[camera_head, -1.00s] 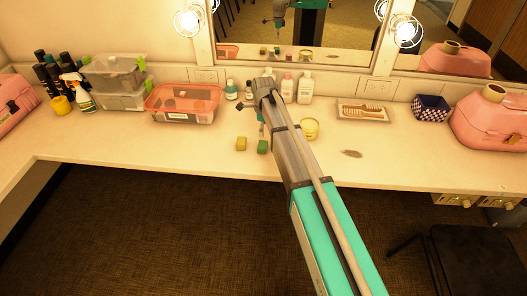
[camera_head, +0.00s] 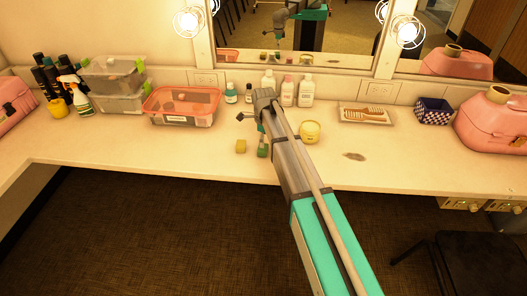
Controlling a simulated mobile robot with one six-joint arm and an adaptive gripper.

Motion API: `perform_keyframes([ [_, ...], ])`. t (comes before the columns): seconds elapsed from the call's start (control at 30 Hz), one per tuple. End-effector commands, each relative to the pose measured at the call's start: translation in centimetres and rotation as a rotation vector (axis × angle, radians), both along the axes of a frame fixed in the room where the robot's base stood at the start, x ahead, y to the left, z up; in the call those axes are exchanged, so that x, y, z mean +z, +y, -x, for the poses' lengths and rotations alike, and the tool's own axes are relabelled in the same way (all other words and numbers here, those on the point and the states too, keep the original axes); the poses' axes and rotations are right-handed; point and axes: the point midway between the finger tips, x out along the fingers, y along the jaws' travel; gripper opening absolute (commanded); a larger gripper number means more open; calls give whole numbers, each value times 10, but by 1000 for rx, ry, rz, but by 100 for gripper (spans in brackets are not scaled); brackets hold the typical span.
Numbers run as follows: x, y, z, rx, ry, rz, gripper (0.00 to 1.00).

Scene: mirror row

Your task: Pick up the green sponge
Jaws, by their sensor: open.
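The green sponge (camera_head: 262,153) sits on the counter near its front edge, just right of a yellow sponge (camera_head: 241,146). My gripper (camera_head: 263,146) points down directly over the green sponge. It is open, with its fingertips at or just above the sponge. It is small and partly hidden by my arm, so I cannot tell whether the fingers touch the sponge. The mirror also shows my arm and gripper reflected.
A yellow tub (camera_head: 309,132) stands to the right of my arm. Several bottles (camera_head: 288,91) line the back by the mirror. A red-lidded box (camera_head: 182,105) is at left. A brush tray (camera_head: 366,115) and a brown smudge (camera_head: 354,156) are at right.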

Motion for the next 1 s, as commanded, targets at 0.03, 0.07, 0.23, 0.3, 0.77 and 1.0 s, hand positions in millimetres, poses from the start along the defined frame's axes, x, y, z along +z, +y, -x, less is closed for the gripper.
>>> perform_keyframes([
  [0.03,0,0,0,0,0,0,100],
  [0.07,-1,0,0,0,0,0,100],
  [0.23,-6,0,0,0,0,0,100],
  [0.3,-10,-1,-1,0,0,0,100],
  [0.77,-44,-2,-2,0,0,0,100],
  [1.0,-52,-2,-2,0,0,0,100],
])
